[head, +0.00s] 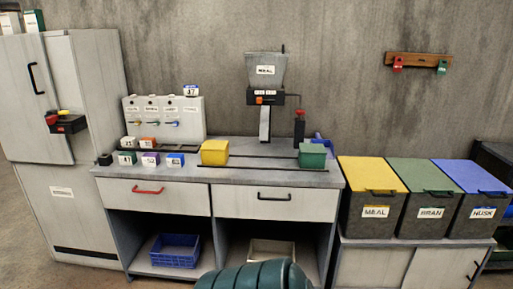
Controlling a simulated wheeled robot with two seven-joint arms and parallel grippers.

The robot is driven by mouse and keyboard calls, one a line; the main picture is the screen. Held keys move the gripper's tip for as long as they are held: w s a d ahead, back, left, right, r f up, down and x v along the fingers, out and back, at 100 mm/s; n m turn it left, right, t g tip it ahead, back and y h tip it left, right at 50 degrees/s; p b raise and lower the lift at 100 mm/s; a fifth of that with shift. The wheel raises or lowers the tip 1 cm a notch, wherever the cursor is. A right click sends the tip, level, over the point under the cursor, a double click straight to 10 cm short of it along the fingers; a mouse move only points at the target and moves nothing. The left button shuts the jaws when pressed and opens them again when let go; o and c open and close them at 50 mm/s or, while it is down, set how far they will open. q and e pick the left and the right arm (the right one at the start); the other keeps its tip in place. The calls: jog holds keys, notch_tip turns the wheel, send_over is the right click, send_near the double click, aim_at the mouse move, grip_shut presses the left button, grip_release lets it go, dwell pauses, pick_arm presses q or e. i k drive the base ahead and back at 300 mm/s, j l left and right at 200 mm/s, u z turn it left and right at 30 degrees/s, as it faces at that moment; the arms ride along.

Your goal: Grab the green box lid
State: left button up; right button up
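A dark bin labelled BRAN (428,227) has a flat green lid (422,174) with a dark handle (438,194) at its front edge. The lid lies closed on the bin. The bin stands between a yellow-lidded bin labelled MEAL (375,227) and a blue-lidded bin labelled HUSK (482,226), on a low cabinet at the right. A small green box (312,155) sits on the counter at its right end. Neither of my grippers is in view.
The counter (240,179) has two drawers and holds a yellow block (215,152), a meal hopper (266,72), a white panel (165,118) and several small labelled blocks. A blue crate (175,251) sits on the shelf below. A tall cabinet (85,100) stands at left.

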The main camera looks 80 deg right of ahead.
aim_at(310, 149)
jog(key=z, duration=3.2)
jog(key=i+z, duration=0.1)
jog(key=i, duration=0.5)
jog(key=i+j+z, duration=0.1)
jog(key=i, duration=0.5)
jog(key=i+j+z, duration=0.15)
jog(key=i, duration=0.45)
